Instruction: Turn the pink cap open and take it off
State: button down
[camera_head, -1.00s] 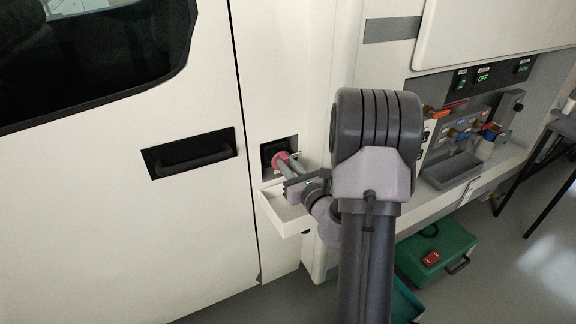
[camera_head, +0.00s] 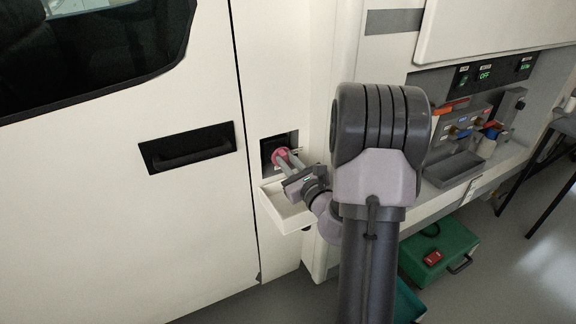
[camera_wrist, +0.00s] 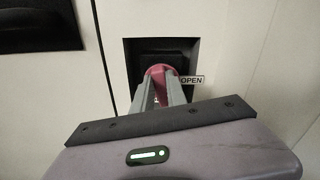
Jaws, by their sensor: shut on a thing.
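The pink cap (camera_head: 280,156) sits in a dark square recess (camera_head: 293,139) in the white vehicle side. In the wrist view the pink cap (camera_wrist: 161,72) shows at the far end of my fingers, in front of the black back of the recess. My gripper (camera_head: 284,156) is shut on the cap, one finger on each side of it. In the wrist view my gripper (camera_wrist: 160,84) appears rolled relative to the recess. An "OPEN" label (camera_wrist: 191,79) is to the right of the cap. The cap's lower part and what lies behind it are hidden.
A white open flap (camera_head: 285,207) juts out below the recess, close under my gripper. A black door handle (camera_head: 190,157) is to the left. A service panel with valves (camera_head: 470,128) and a small grey tray (camera_head: 455,168) is at right. A green case (camera_head: 440,250) stands on the floor.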

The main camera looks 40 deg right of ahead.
jog(key=n+b, duration=0.1)
jog(key=n, duration=0.1)
jog(key=n+b, duration=0.2)
jog(key=shift+a+f+n, duration=0.1)
jog(key=shift+a+n, duration=0.1)
jog(key=shift+n, duration=0.1)
jog(key=shift+w, duration=0.1)
jog(key=n, duration=0.7)
jog(key=shift+a+f, duration=0.25)
jog(key=shift+f+n, duration=0.1)
jog(key=shift+n, duration=0.3)
jog(key=c, duration=2)
grip_release()
jog(key=shift+n, duration=0.6)
grip_shut()
